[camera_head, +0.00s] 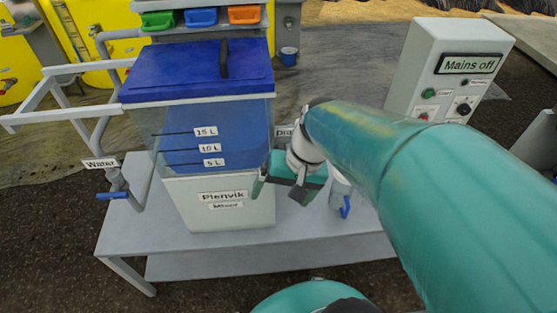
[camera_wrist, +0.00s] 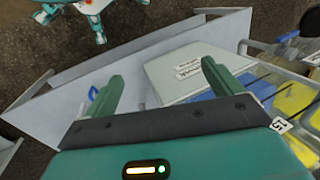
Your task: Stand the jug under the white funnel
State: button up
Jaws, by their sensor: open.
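I cannot make out a jug or a white funnel in either view; my arm hides part of the bench. My gripper (camera_head: 284,192) is open and empty, in front of the right side of the mixer tank (camera_head: 220,200). In the wrist view its two green fingers (camera_wrist: 168,72) stand wide apart, with the tank's pale lower body (camera_wrist: 190,72) behind them. The tank has a blue lid (camera_head: 200,70) with a black handle, blue contents and level labels.
The grey bench (camera_head: 150,235) has bare room left of the tank. A water pipe with a blue valve handle (camera_head: 113,195) is at left, another blue handle (camera_head: 345,207) at right. A "Mains off" control box (camera_head: 440,75) stands behind my arm. Coloured bins (camera_head: 200,17) are at the back.

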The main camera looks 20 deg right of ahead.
notch_tip(320, 180, up, 9)
jog(key=s+n+t+h, duration=0.2)
jog(key=n+t+h, duration=0.1)
jog(key=n+t, duration=0.1)
jog(key=shift+a, duration=0.3)
jog(key=shift+s, duration=0.15)
